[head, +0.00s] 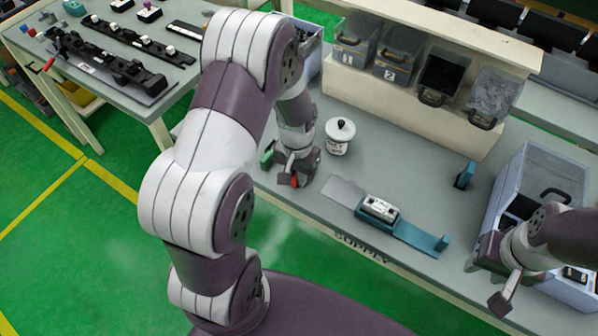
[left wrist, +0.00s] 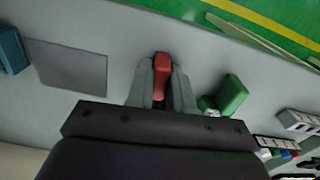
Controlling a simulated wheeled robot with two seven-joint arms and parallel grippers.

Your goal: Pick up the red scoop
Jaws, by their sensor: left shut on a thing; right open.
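A red scoop (left wrist: 162,78) shows in the left wrist view between the two fingers of my left gripper (left wrist: 163,90), which is shut on it. In the head view my left gripper (head: 290,176) is low over the supply table, and a bit of the red scoop (head: 294,181) shows at its fingertips. The rest of the scoop is hidden by the gripper. I cannot tell whether the scoop touches the table. My right gripper (head: 496,268) is open at the right side, in front of the grey-blue crate, with nothing seen in it.
A green object (left wrist: 232,95) lies close beside my left gripper. Numbered bins (head: 353,44) line the back.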

